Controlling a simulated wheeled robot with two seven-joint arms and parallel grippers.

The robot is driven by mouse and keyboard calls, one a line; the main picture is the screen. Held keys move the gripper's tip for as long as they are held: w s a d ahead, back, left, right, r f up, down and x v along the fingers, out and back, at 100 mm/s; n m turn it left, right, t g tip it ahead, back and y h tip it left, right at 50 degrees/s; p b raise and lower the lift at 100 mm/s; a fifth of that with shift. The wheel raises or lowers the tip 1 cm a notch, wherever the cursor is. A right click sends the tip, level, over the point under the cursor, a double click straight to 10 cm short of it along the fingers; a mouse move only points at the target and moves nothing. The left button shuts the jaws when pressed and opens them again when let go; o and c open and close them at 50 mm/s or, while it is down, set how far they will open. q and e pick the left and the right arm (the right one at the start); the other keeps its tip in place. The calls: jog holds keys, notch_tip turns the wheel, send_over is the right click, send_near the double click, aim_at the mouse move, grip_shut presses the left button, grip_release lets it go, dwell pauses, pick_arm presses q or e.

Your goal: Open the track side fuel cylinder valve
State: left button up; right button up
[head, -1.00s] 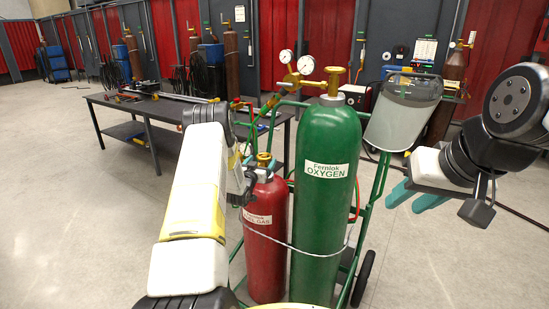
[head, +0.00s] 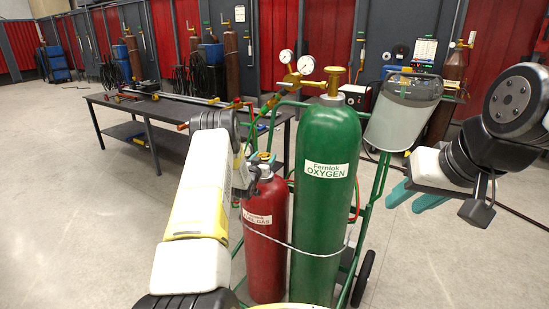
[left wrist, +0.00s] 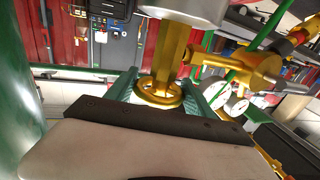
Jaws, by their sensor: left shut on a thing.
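The red fuel gas cylinder (head: 265,240) stands on the cart, left of the green oxygen cylinder (head: 326,215). In the left wrist view, the red cylinder's brass valve has a round handwheel (left wrist: 160,100) between the two teal fingers of my left gripper (left wrist: 166,90). The gripper is shut on the handwheel. My right gripper (head: 416,196) is open and empty, right of the cart.
The cart's green frame (head: 372,210) stands behind the cylinders. Gauges (head: 305,65) and another brass valve (head: 334,78) top the oxygen cylinder. A dark table (head: 150,110) with tools is behind, at the left. The floor at the left is clear.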

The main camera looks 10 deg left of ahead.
pick_arm(q)
jog(key=shift+n+y, duration=0.3)
jog(key=shift+y, duration=0.2)
jog(key=n+y, duration=0.2)
jog(key=y, duration=0.1)
jog(key=n+y, duration=0.2)
jog(key=y, duration=0.1)
jog(key=shift+d+g, duration=0.1)
jog(key=shift+g, duration=0.3)
jog(key=shift+n+g+y, duration=0.9)
jog(key=shift+n+y, duration=0.4)
jog(key=shift+y, duration=0.9)
jog(key=o, duration=1.4)
jog(key=shift+c, duration=0.2)
